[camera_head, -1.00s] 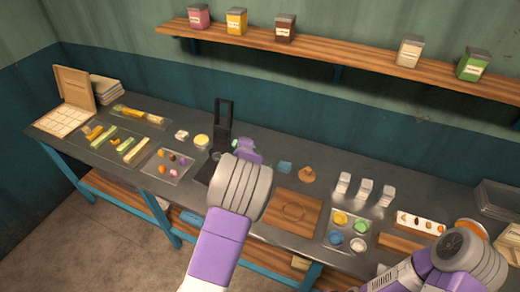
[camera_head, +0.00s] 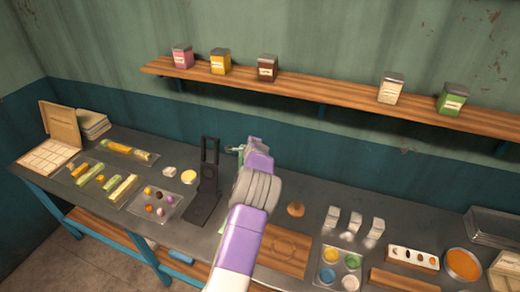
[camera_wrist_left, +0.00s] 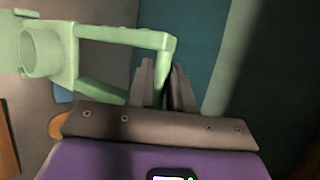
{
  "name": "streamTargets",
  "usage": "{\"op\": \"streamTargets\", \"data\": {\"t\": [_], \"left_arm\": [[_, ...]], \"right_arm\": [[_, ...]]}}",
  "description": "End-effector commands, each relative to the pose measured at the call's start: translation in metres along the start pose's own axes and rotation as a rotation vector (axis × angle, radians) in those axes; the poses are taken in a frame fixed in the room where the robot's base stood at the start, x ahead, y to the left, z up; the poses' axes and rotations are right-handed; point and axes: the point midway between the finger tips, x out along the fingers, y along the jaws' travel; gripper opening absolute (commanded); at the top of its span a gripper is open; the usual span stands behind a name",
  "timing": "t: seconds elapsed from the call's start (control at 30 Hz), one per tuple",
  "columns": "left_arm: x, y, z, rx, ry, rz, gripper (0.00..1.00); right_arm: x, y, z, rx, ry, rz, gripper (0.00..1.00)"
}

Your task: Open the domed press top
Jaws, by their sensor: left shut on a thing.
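My left gripper (camera_head: 240,150) is shut on a pale green part, which I take to be the press top (camera_head: 232,149). In the left wrist view, this part (camera_wrist_left: 120,36) is a frame with a round, cup-like ring at its left end. The fingers (camera_wrist_left: 168,82) close on its right-hand bar. In the head view it is small and mostly hidden by the gripper. It appears above the counter, just right of the black press stand (camera_head: 208,180), which is upright on its flat base. Whether it still joins the stand is unclear. My right gripper is out of view.
A tray of small coloured pieces (camera_head: 133,211) lies left of the stand, near a yellow round dish (camera_head: 189,176). A wooden board (camera_head: 284,247) and a tray of coloured cups (camera_head: 319,269) lie to the right. A wall shelf (camera_head: 300,92) with several tins hangs above.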

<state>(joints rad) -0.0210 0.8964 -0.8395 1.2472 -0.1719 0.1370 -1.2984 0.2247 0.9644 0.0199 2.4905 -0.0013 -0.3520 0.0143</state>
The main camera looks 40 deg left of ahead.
Motion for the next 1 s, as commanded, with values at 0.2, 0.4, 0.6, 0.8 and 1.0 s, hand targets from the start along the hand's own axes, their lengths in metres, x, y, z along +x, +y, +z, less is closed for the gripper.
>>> {"op": "streamTargets", "data": {"t": [0.2, 0.4, 0.6, 0.8, 1.0], "left_arm": [[0.0059, 0.0018, 0.0087, 0.006, -0.010, 0.034, 0.00], [0.0070, 0.0033, 0.0091, 0.008, -0.010, 0.042, 0.00], [0.0071, 0.0038, 0.0088, 0.008, -0.010, 0.042, 0.00], [0.0069, 0.0034, 0.0087, 0.008, -0.010, 0.041, 0.41], [0.0065, 0.0025, 0.0086, 0.007, -0.009, 0.039, 0.41]], "right_arm": [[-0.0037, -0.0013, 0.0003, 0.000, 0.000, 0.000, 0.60], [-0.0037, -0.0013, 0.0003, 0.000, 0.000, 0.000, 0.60], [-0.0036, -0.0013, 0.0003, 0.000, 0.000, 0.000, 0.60], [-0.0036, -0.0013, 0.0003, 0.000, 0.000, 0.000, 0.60], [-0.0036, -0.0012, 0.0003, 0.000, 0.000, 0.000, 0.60]]}}
